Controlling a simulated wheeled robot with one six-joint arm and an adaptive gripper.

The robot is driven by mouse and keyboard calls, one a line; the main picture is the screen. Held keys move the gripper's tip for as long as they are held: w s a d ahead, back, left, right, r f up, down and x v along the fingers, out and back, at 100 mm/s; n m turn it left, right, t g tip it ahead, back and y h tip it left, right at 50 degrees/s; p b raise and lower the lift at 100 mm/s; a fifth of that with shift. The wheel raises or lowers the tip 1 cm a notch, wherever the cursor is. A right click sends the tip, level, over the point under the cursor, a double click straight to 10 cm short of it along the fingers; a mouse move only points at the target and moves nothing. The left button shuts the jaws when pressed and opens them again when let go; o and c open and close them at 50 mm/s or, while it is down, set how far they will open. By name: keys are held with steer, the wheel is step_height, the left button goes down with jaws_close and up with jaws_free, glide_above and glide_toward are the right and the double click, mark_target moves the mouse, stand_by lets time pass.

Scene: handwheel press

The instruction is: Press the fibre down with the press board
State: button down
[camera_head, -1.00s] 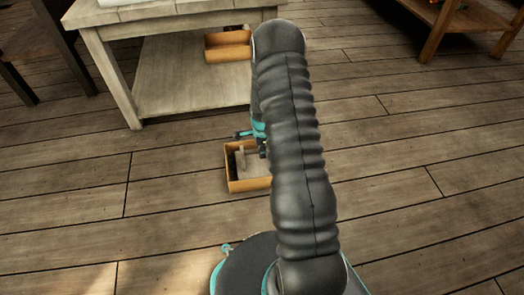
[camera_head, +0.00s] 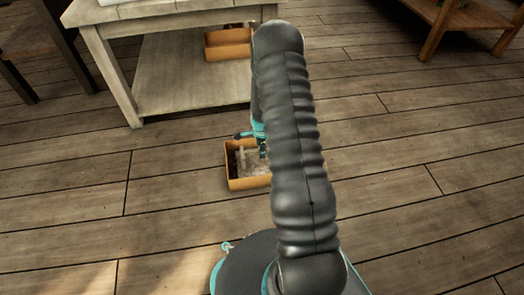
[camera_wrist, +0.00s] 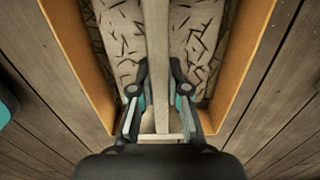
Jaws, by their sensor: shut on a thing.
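The wooden box (camera_head: 246,184) stands on the floor beyond my base, partly hidden by my arm. In the wrist view its orange wall (camera_wrist: 235,75) runs down the right side. My gripper (camera_wrist: 160,88) is over the box, with its fingers on both sides of the pale upright bar of the press board (camera_wrist: 158,40), shut on it. Pale surfaces with dark strokes lie on both sides of the bar; I cannot tell where board ends and fibre begins. Darker, tangled fibre (camera_wrist: 91,22) shows along the left wall. The board's underside is hidden.
A pale wooden table (camera_head: 190,85) with a low shelf stands behind the box. Another orange box (camera_head: 228,45) sits on that shelf. Brown wooden furniture (camera_head: 440,25) stands at the far right. The plank floor around the box is clear.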

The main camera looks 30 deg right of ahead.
steer(key=shift+f, duration=1.3)
stand_by(1.4)
steer(key=shift+r, duration=0.1)
steer(key=shift+r+p, duration=3.1)
steer(key=shift+r, duration=2.6)
